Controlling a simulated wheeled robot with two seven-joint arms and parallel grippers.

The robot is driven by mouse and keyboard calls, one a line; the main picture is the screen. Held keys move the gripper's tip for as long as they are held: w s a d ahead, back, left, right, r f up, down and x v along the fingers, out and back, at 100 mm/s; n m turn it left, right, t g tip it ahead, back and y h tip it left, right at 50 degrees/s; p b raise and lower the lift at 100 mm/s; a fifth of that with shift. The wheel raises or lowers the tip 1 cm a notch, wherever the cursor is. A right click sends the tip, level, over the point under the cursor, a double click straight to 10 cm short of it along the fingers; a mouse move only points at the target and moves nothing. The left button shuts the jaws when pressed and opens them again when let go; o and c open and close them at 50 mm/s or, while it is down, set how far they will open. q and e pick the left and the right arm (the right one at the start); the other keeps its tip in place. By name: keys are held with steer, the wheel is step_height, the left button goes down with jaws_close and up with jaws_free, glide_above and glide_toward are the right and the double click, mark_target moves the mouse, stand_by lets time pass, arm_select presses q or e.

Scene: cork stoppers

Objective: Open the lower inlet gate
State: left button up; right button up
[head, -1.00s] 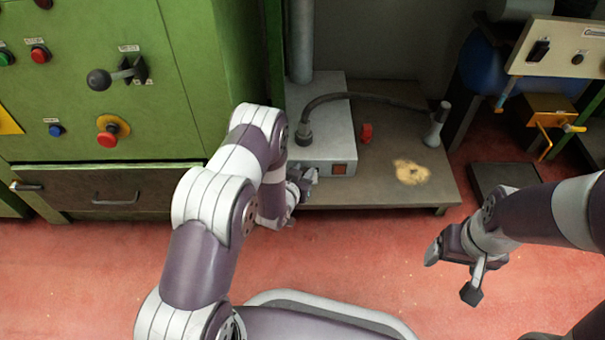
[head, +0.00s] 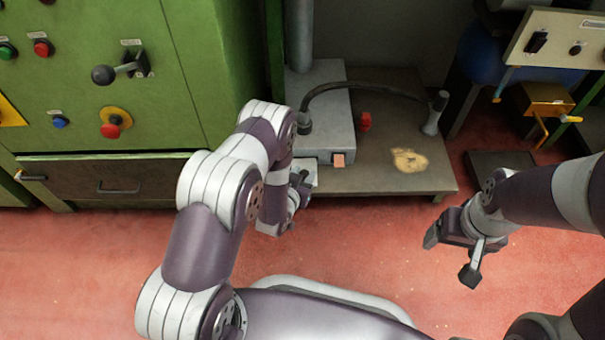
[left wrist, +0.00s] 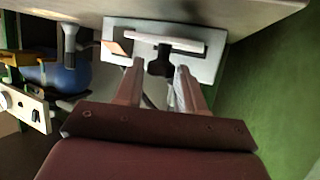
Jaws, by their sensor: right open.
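I cannot clearly tell which part is the lower inlet gate. The grey box (head: 325,115) stands on the low bench, with a pale orange square (head: 338,160) at its front. A light plate (head: 309,166) shows beside that square, partly behind my left gripper (head: 304,177). In the left wrist view, the grey front (left wrist: 205,68) carries a white bar (left wrist: 165,37) and a dark stem-like part (left wrist: 160,62). My left gripper's fingers (left wrist: 160,68) are apart on either side of this dark part, with gaps visible. My right gripper (head: 451,258) is open and empty above the red floor.
A hose (head: 365,86) arches from the box to a grey nozzle (head: 435,115) on the bench (head: 430,182). A red block (head: 365,121) and a tan patch lie there. A green cabinet (head: 185,80) stands left. The floor in front is clear.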

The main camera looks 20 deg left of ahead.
arm_select(q)
steer(key=shift+r, duration=0.1)
steer(key=p+v, duration=0.7)
steer(key=v, duration=0.5)
steer(key=shift+s+p, duration=0.3)
steer(key=shift+s, duration=0.05)
